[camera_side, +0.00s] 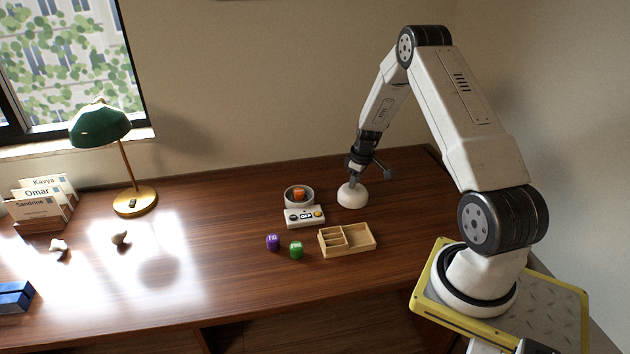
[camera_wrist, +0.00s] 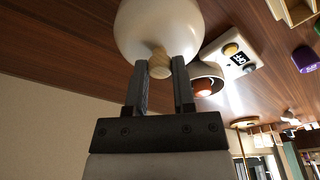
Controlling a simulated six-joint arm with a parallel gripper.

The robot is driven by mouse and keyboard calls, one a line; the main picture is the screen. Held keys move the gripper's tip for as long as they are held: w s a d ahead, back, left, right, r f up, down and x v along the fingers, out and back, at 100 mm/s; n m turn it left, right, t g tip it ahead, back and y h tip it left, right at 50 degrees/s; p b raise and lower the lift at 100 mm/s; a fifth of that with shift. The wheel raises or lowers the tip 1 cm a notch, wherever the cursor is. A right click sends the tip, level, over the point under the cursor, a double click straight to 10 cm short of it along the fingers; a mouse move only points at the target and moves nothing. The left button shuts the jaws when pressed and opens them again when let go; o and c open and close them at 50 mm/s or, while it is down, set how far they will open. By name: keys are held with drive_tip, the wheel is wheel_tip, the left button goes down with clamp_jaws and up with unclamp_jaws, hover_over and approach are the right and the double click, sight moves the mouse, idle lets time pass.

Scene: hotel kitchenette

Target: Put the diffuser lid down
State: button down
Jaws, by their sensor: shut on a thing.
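The diffuser lid (camera_side: 352,196) is a white dome, low over the desk to the right of the round white bowl. I cannot tell for certain whether its rim touches the wood. My gripper (camera_side: 357,179) points down at it from above. In the wrist view my gripper (camera_wrist: 159,68) is shut on the lid's small wooden knob, and the lid (camera_wrist: 160,25) fills the top middle. The white bowl (camera_side: 287,199) stands open with an orange-red piece (camera_side: 298,194) inside. A white panel with a display and buttons (camera_side: 304,217) is just in front of it.
A wooden divided tray (camera_side: 347,251) lies in front of the lid. A green lamp (camera_side: 134,201) and card holder (camera_side: 42,219) stand at left. The desk right of the lid is clear.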

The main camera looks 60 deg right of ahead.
sight(359, 191)
drive_tip(key=shift+w+d+f, duration=0.1)
drive_tip(key=shift+w+f, duration=0.1)
drive_tip(key=shift+f, duration=1.55)
drive_tip(key=shift+f, duration=0.15)
drive_tip(key=shift+c, duration=2.2)
unclamp_jaws()
wheel_tip(359, 191, up, 12)
drive_tip(key=s, duration=0.2)
drive_tip(key=shift+w, duration=0.1)
